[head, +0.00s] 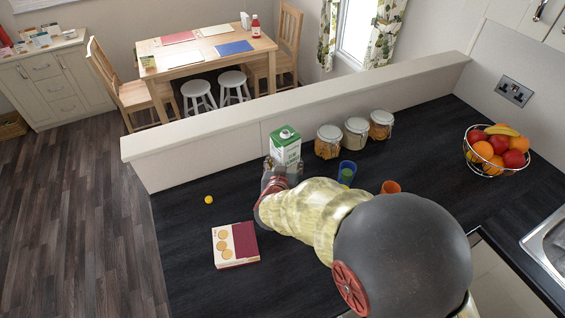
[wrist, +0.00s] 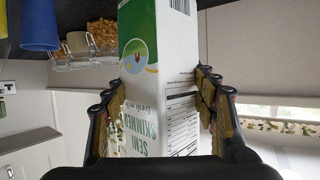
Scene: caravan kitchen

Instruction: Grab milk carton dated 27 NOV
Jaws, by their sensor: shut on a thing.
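A white and green milk carton (head: 286,146) with a green cap stands at the back of the dark counter, close to the low partition. My gripper (head: 274,178) is around its lower part. In the wrist view the carton (wrist: 158,70) is between the two fingers of my gripper (wrist: 160,105), which are shut on its sides. The carton shows "semi skimmed" lettering and a panel of small print. I cannot read a date on it in either view.
Several lidded jars (head: 355,132) stand right of the carton. A blue cup (head: 347,170) and an orange cup (head: 390,187) are near my arm. A biscuit box (head: 235,245) and a yellow item (head: 209,200) lie to the left. A fruit basket (head: 497,150) stands far right.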

